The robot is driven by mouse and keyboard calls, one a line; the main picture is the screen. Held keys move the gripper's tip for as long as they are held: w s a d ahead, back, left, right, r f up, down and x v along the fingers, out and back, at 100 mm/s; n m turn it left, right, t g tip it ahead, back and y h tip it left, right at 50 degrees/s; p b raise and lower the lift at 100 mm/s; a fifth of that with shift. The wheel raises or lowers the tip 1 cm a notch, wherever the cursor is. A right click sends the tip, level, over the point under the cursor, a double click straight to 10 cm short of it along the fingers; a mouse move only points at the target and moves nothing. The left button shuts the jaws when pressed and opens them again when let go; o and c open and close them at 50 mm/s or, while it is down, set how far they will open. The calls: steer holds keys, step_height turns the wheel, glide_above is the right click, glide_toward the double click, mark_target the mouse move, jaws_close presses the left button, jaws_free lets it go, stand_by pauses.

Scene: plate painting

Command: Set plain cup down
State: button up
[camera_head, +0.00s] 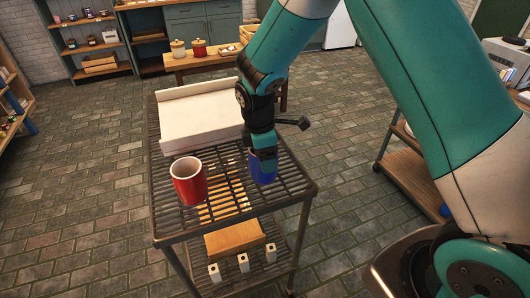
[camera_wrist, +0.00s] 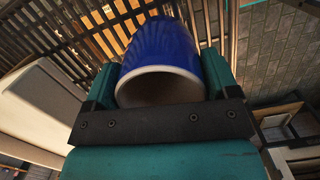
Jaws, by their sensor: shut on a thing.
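The plain cup (camera_head: 262,170) is blue with a pale inside. It is upright at the right side of the slatted cart top (camera_head: 228,207). In the head view I cannot tell whether its base touches the slats. My gripper (camera_head: 262,152) comes down on the cup from above and is shut on it. In the wrist view the cup (camera_wrist: 163,50) sits between the two fingers of my gripper (camera_wrist: 160,88), its open rim facing the palm. The head view shows only the cup's outer side, with its top partly hidden by my gripper.
A red cup (camera_head: 188,182) stands on the cart top to the left of the blue cup. A white tray (camera_head: 199,123) lies at the cart's back. A wooden block (camera_head: 235,239) is on the lower shelf. Slats between the two cups are bare.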

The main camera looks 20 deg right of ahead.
steer(key=shift+f, duration=0.1)
steer(key=o, duration=1)
steer(key=shift+c, duration=0.2)
steer(key=shift+r, duration=0.55)
step_height(320, 180, up, 10)
steer(key=a+b, duration=0.1)
steer(key=b, duration=0.1)
steer(key=s+a+r+m+y, duration=0.2)
steer(key=s+r+m, duration=0.2)
steer(key=s, duration=0.8)
steer(key=s+a+r+m+y, duration=0.2)
steer(key=s+r+m+y, duration=0.1)
steer(key=s, duration=1)
steer(key=shift+s+r+m+y, duration=0.15)
steer(key=shift+r+m+y, duration=0.15)
steer(key=shift+r+m, duration=0.55)
